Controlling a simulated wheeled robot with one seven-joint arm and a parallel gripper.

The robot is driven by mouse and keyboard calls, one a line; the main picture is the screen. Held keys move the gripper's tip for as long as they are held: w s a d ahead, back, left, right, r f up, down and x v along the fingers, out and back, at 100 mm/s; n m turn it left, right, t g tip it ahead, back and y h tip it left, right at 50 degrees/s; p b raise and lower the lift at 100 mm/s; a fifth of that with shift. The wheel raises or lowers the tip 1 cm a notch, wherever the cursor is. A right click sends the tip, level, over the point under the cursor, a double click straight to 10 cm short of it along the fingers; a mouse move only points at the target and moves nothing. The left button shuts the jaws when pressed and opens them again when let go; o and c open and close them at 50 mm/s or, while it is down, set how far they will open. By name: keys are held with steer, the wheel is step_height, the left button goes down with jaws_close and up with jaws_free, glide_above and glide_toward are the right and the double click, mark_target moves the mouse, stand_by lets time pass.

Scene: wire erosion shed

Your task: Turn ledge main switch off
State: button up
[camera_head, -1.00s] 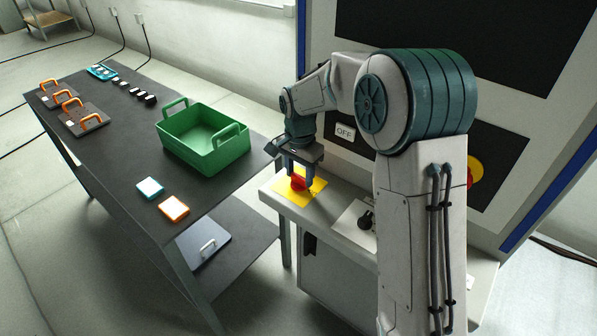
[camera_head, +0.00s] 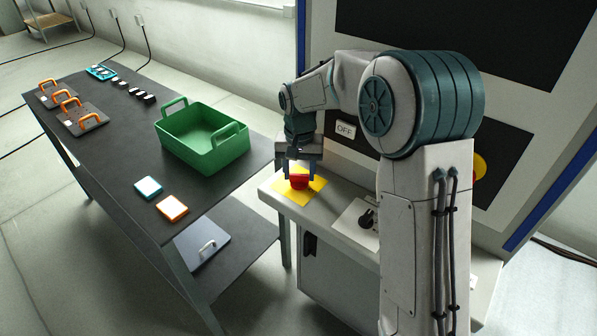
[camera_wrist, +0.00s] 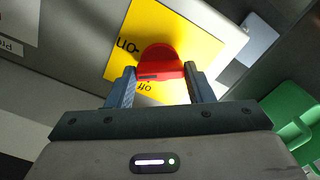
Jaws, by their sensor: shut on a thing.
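The main switch is a red handle (camera_head: 299,182) on a yellow plate (camera_head: 315,187), set on the pale ledge (camera_head: 290,207) of the machine. My gripper (camera_head: 299,175) is above it, pointing down, with its fingers shut on the red handle. In the wrist view the red handle (camera_wrist: 160,58) sits between both fingertips (camera_wrist: 160,70). The yellow plate (camera_wrist: 200,45) shows an "on" label to the left of the handle and an "off" label close to the handle's dark mark, on the gripper's side. The handle's underside is hidden.
A black knob (camera_head: 367,219) on a white plate is right of the switch on the ledge. A dark table (camera_head: 122,160) with a green crate (camera_head: 190,158) stands left, across a narrow gap.

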mark_target(299, 174)
steer(key=n, duration=0.5)
steer(key=shift+n, duration=0.3)
steer(key=n, duration=0.5)
steer(key=shift+n, duration=0.4)
steer(key=o, duration=1)
steer(key=shift+r, duration=0.15)
step_height(299, 174, up, 14)
steer(key=b, duration=0.1)
steer(key=shift+f, duration=0.2)
